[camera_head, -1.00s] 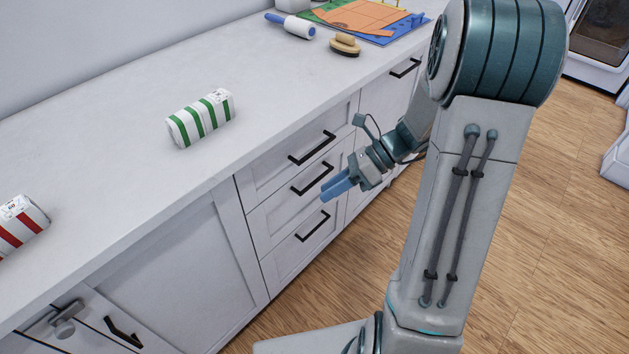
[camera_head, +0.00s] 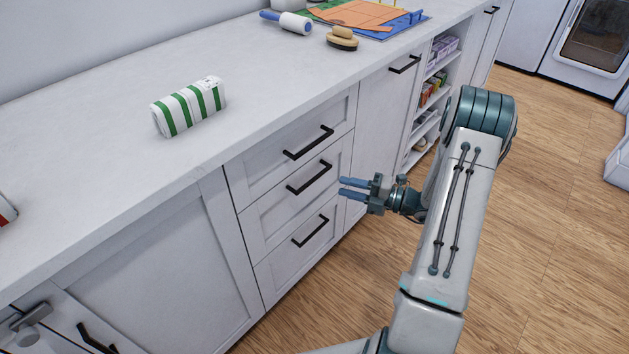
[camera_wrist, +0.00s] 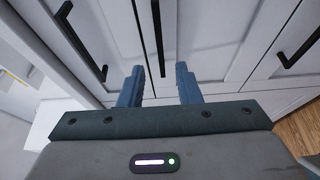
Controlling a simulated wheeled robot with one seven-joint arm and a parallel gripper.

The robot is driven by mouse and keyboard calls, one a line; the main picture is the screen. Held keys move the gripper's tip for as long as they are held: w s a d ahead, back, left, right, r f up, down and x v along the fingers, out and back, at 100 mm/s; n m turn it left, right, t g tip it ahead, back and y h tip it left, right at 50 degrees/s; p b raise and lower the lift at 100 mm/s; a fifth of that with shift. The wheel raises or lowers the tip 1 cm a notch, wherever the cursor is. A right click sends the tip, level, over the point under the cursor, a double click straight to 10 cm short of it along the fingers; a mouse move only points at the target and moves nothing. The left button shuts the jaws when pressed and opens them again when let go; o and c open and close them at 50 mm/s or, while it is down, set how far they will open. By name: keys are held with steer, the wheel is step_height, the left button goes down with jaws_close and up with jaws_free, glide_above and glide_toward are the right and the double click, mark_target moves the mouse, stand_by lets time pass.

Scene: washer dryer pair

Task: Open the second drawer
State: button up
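The second drawer (camera_head: 290,208) is the middle one in a white stack of three and is closed flush. Its black bar handle (camera_head: 310,178) runs along its front. My gripper (camera_head: 341,188) is open and empty, a short way to the right of that handle and apart from it, with its fingers pointing toward the drawer fronts. In the wrist view the two blue fingers (camera_wrist: 159,84) are spread, and the middle handle (camera_wrist: 157,36) lies ahead, between their lines. The top drawer (camera_head: 285,155) and bottom drawer (camera_head: 290,255) are closed too.
The white counter (camera_head: 100,190) above holds a green-striped package (camera_head: 190,107), a brush (camera_head: 342,38) and a lint roller (camera_head: 287,22). Open shelves (camera_head: 428,105) stand right of the drawers. Wooden floor (camera_head: 560,220) is free to the right.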

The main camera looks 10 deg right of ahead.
mark_target(314, 178)
steer(key=b+x, duration=0.1)
steer(key=x, duration=0.9)
steer(key=shift+c, duration=0.3)
jaws_close()
